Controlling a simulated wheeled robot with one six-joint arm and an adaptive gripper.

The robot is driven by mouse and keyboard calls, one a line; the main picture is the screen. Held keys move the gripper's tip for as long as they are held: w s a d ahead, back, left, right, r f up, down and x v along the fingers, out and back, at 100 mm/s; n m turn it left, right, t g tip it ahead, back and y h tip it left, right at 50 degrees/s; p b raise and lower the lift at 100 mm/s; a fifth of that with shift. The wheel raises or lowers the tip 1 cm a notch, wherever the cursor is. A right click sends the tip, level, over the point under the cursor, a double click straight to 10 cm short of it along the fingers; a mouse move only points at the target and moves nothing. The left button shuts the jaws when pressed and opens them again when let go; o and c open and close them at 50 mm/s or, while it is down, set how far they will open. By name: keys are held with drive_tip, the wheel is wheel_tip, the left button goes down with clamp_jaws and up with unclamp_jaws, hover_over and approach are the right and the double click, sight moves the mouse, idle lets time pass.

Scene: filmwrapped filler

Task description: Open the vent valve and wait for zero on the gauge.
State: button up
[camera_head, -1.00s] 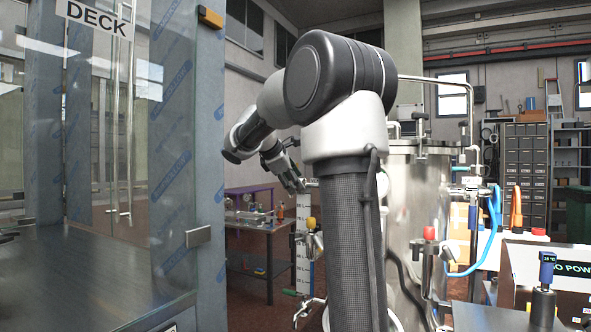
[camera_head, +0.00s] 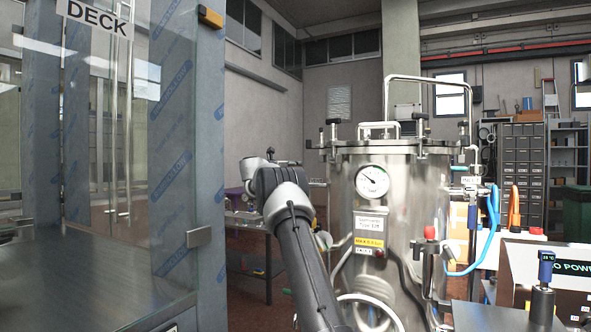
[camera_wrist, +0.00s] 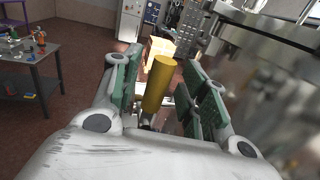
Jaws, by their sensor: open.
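The steel tank (camera_head: 400,210) carries a round white pressure gauge (camera_head: 372,181) with a dark needle pointing to the upper left; its numbers are too small to read. In the wrist view my gripper (camera_wrist: 164,84) is open, with green pads on both fingers. A yellow cylindrical handle (camera_wrist: 157,84) stands between the fingers, with gaps visible on both sides. It looks like a valve handle, but what it is fixed to is hidden. In the head view my arm blocks the area left of the tank, and my fingers cannot be made out.
A glass-walled cabinet (camera_head: 175,120) stands close on the left. A workbench with small items (camera_wrist: 35,75) lies left of my gripper in the wrist view. The tank's lid rim (camera_wrist: 265,25) is close on the right. A blue hose (camera_head: 491,225) hangs right of the tank.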

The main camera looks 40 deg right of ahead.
drive_tip(key=shift+w+d, duration=0.2)
drive_tip(key=shift+d, duration=0.65)
clamp_jaws()
